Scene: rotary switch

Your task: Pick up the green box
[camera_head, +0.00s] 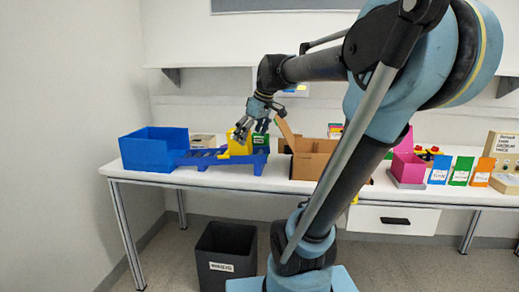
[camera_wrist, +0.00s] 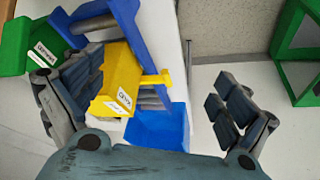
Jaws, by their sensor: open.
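A green box (camera_head: 261,142) with a label stands on the table beside a yellow box (camera_head: 240,143), partly hidden by my arm and the yellow box. In the wrist view a labelled green box (camera_wrist: 28,48) is at the upper left, beyond my left-hand finger. My gripper (camera_head: 257,121) is above the blue roller rack (camera_head: 205,158), close to the yellow box. In the wrist view my gripper (camera_wrist: 150,88) is open with its fingers wide apart. The labelled yellow box (camera_wrist: 120,82) shows between them, overlapped by the left-hand finger. I see no grip on anything.
A blue bin (camera_head: 152,148) stands at the table's left end. An open cardboard box (camera_head: 312,160) is right of the rack; a pink bin (camera_head: 408,165) is farther right. A dark waste bin (camera_head: 226,250) is on the floor. Another green object (camera_wrist: 297,50) shows at the wrist view's right.

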